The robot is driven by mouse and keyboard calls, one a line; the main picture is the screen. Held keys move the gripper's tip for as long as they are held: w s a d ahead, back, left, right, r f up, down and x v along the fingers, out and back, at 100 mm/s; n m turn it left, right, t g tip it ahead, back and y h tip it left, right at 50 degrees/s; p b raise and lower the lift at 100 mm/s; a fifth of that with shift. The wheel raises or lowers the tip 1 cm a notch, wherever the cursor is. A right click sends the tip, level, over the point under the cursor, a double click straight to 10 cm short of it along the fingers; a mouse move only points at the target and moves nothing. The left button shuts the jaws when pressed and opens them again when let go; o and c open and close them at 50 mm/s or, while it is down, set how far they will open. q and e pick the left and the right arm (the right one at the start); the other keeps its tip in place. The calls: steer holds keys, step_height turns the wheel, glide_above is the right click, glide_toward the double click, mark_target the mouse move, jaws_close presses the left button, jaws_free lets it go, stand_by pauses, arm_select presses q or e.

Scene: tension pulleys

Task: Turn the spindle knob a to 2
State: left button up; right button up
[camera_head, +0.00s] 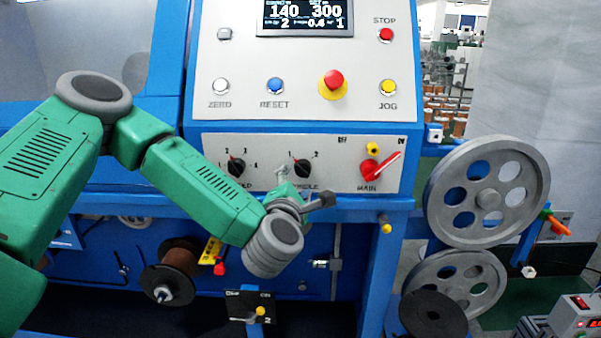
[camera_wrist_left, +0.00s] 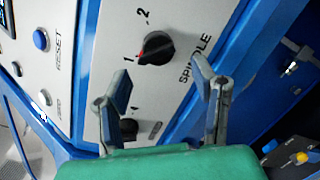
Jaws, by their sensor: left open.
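The spindle knob (camera_head: 301,168) is a black rotary knob on the light grey lower panel, labelled SPINDLE, with positions 1 and 2. In the left wrist view the spindle knob (camera_wrist_left: 157,48) has its red mark facing the 1. My left gripper (camera_head: 284,173) is in front of the panel, just left of the knob in the head view. In the wrist view the left gripper (camera_wrist_left: 160,78) is open and empty, its fingers spread below the knob in the picture and apart from it. My right gripper is not in view.
Another black knob (camera_head: 236,167) sits left of the spindle knob, and the red MAIN switch (camera_head: 371,170) sits to its right. Buttons and a red emergency stop (camera_head: 333,83) are above. A blue ledge (camera_head: 350,208) runs below the panel. Large grey pulleys (camera_head: 488,195) stand at right.

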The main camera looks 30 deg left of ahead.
mark_target(301, 172)
arm_select(q)
steer(key=x, duration=0.3)
steer(key=shift+w, duration=0.3)
steer(key=shift+w+d+r, duration=0.2)
steer(key=shift+w+d, duration=0.1)
steer(key=shift+w, duration=0.05)
steer(key=shift+s+a, duration=0.1)
steer(key=shift+a, duration=0.2)
steer(key=c, duration=0.9)
steer(key=shift+a+f, duration=0.15)
steer(key=shift+f, duration=0.05)
steer(key=shift+c, duration=0.6)
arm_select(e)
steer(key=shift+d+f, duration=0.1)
